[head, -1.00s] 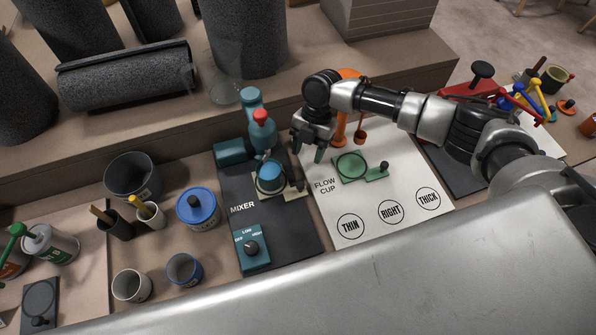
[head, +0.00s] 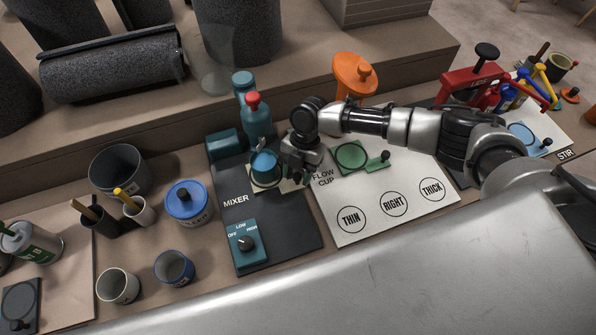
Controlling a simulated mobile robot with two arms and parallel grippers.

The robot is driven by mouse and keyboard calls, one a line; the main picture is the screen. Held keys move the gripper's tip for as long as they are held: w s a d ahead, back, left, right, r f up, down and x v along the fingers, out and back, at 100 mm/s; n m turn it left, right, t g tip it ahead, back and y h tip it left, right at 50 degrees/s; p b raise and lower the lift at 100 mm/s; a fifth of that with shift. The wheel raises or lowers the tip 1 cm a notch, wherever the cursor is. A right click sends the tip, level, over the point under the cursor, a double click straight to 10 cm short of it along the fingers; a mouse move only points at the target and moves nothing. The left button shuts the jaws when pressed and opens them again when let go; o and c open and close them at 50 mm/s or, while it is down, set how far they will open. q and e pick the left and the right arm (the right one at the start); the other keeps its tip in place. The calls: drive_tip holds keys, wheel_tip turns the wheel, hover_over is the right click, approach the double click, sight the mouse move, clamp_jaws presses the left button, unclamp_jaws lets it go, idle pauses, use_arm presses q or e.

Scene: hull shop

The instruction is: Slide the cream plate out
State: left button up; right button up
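The cream plate (head: 284,187) lies on the mixer's dark base, beneath the round teal mixer part (head: 265,166). Only slivers of the plate show around that part and beside my gripper. My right gripper (head: 299,178) is low at the plate's right end, fingers pointing down. It hides that end and the dark knob there. I cannot tell whether the fingers touch the knob or are closed on it. My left gripper is not in view.
The mixer's teal column with a red cap (head: 255,115) stands just behind the plate. A green plate (head: 352,158) with a dark knob lies on the white flow cup mat (head: 350,215) to the right. A blue-lidded can (head: 187,202) stands to the left.

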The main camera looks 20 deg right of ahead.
clamp_jaws()
drive_tip(key=s+p, duration=0.1)
drive_tip(key=s, duration=0.1)
drive_tip(key=s+p, duration=0.3)
drive_tip(key=s, duration=0.1)
drive_tip(key=shift+s+d+r+p, duration=0.15)
drive_tip(key=shift+r+p, duration=0.15)
drive_tip(key=shift+r, duration=0.05)
drive_tip(key=s+p, duration=0.1)
drive_tip(key=s, duration=0.3)
drive_tip(key=s+p, duration=0.2)
drive_tip(key=s, duration=0.2)
drive_tip(key=shift+d+f, duration=0.15)
drive_tip(key=shift+f, duration=0.05)
drive_tip(key=shift+s+f+p, duration=0.1)
drive_tip(key=shift+s+p, duration=0.2)
drive_tip(key=shift+p, duration=0.05)
drive_tip(key=shift+f, duration=0.15)
drive_tip(key=shift+s, duration=0.15)
drive_tip(key=shift+o, duration=0.8)
unclamp_jaws()
